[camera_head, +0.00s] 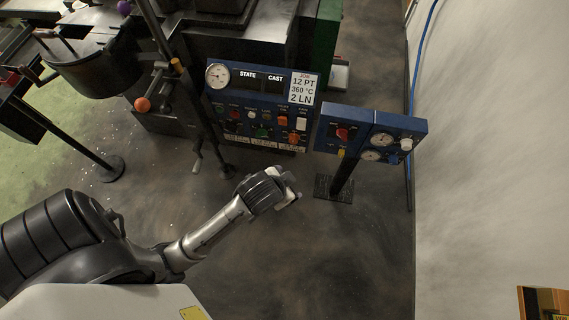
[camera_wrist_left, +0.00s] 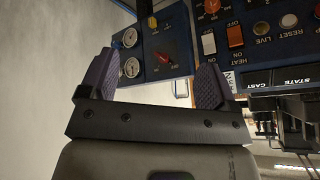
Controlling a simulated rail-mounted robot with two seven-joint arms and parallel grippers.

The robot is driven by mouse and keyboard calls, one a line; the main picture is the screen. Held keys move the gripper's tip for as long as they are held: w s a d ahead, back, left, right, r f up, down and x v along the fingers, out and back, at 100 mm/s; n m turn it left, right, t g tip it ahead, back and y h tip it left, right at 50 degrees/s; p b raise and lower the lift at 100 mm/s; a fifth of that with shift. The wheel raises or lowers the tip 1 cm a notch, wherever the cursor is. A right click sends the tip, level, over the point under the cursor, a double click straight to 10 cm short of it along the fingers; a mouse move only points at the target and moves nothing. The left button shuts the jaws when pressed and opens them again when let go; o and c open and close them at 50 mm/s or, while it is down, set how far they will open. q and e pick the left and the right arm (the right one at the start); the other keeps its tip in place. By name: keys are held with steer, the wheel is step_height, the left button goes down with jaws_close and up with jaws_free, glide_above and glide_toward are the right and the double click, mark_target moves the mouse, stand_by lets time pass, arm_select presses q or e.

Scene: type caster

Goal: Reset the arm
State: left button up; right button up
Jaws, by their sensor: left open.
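My left arm (camera_head: 205,238) reaches in from the lower left in the head view. Its left gripper (camera_head: 292,188) is above the floor, in front of and apart from the blue control panels. In the left wrist view the same gripper (camera_wrist_left: 152,82) has its two purple ridged fingers spread, with nothing between them. Beyond them is the small blue panel (camera_wrist_left: 180,30), with gauges and a red knob (camera_wrist_left: 162,57). The large blue panel (camera_head: 240,85) also shows at the right of the wrist view (camera_wrist_left: 270,52), with labels such as HEAT, LIVE and RESET. My right gripper is out of view.
The small blue panel (camera_head: 360,118) stands on a black post (camera_head: 343,178). Dark machinery (camera_head: 235,45) fills the upper left, with a lever ending in an orange ball (camera_head: 142,104). A pale wall (camera_head: 490,150) lies right. The floor (camera_head: 330,260) ahead is clear.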

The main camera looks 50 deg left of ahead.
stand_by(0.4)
arm_select(q)
steer(key=s+f+g+h+p, duration=0.1)
steer(key=s+f+g+p, duration=0.15)
steer(key=s, duration=1.15)
step_height(320, 180, up, 39)
steer(key=p, duration=3.7)
steer(key=shift+s+f+p, duration=0.15)
steer(key=shift+p, duration=0.2)
steer(key=shift+f, duration=0.1)
